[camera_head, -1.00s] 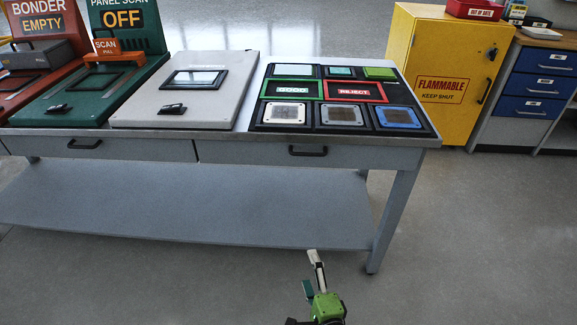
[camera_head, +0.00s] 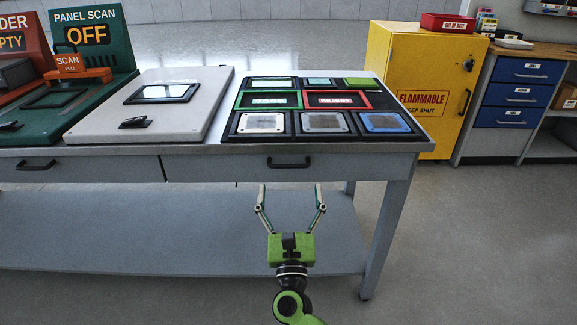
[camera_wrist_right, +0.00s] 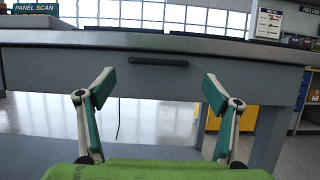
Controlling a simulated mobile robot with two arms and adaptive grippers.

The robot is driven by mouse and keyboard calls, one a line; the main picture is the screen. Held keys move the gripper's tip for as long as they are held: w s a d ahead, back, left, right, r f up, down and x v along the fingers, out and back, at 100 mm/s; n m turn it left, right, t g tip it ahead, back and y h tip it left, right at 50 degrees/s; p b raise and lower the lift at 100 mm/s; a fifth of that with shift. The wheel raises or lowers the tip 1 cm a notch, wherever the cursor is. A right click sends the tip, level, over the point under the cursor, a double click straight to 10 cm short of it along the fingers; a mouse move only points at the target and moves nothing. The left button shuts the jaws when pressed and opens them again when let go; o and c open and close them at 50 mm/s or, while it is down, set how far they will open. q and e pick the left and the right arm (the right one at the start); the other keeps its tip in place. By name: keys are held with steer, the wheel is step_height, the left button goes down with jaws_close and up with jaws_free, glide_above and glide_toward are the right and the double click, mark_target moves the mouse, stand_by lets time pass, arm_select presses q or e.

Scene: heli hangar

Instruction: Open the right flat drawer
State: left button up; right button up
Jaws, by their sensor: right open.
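The right flat drawer (camera_head: 230,166) is a wide grey front under the right part of the table top, and it looks shut. Its black bar handle (camera_head: 289,163) is at the middle of the front; it also shows in the right wrist view (camera_wrist_right: 158,62). My right gripper (camera_head: 290,196) is open and empty, in front of and a little below the handle, not touching it. In the right wrist view its two fingers (camera_wrist_right: 158,90) are spread to either side of the handle, which lies ahead and above. My left gripper is not in view.
A left drawer with its own handle (camera_head: 36,166) is beside it. The table top holds a black sorting board (camera_head: 228,137) and a pale panel (camera_head: 185,110). A lower shelf (camera_head: 150,235) and a right table leg (camera_head: 385,240) are near my arm. A yellow cabinet (camera_head: 400,70) stands behind right.

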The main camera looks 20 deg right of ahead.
mark_target(290, 166)
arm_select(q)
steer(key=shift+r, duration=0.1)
arm_select(e)
steer(key=x, duration=0.7)
steer(key=shift+w+d, duration=0.1)
steer(key=shift+w, duration=0.25)
